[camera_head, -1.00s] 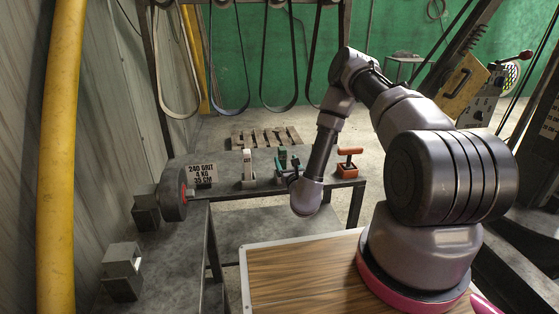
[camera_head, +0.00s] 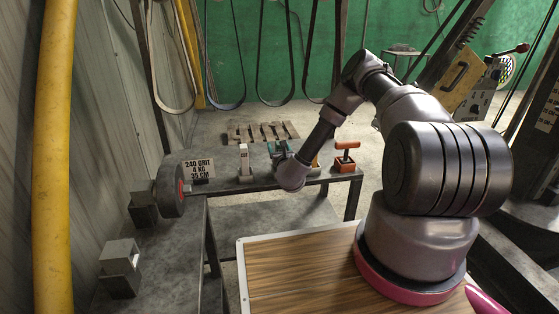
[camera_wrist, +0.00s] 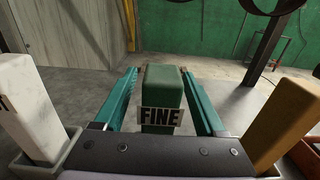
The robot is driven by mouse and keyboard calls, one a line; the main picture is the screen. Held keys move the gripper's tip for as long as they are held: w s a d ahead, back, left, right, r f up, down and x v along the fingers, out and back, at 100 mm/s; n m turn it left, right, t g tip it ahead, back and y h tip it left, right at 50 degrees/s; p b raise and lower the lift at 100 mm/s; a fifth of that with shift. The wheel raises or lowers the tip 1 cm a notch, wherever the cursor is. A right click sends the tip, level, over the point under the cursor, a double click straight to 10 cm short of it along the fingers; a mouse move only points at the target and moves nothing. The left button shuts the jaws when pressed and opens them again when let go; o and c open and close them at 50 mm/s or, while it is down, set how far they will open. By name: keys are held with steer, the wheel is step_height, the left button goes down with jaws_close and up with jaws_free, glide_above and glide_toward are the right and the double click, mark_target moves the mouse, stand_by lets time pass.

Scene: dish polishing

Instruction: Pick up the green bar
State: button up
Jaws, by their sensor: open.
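The green bar (camera_wrist: 165,92) stands upright with a white label reading FINE, in the middle of the wrist view. My gripper (camera_wrist: 158,76) is open, with one teal finger on each side of the bar. A narrow gap shows between the bar and each finger; I cannot tell whether either touches it. In the head view my gripper (camera_head: 279,150) is at the back table, and my wrist hides most of the bar there.
A white bar (camera_wrist: 32,105) stands left of my gripper and an orange-brown bar (camera_wrist: 284,120) right, both close. On the table (camera_head: 222,190) are a 240 GRIT sign (camera_head: 198,169), a polishing wheel (camera_head: 169,190) and a red-handled clamp-like block (camera_head: 346,158).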

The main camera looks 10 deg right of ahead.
steer(key=shift+w, duration=0.1)
jaws_close()
steer(key=shift+r, duration=0.1)
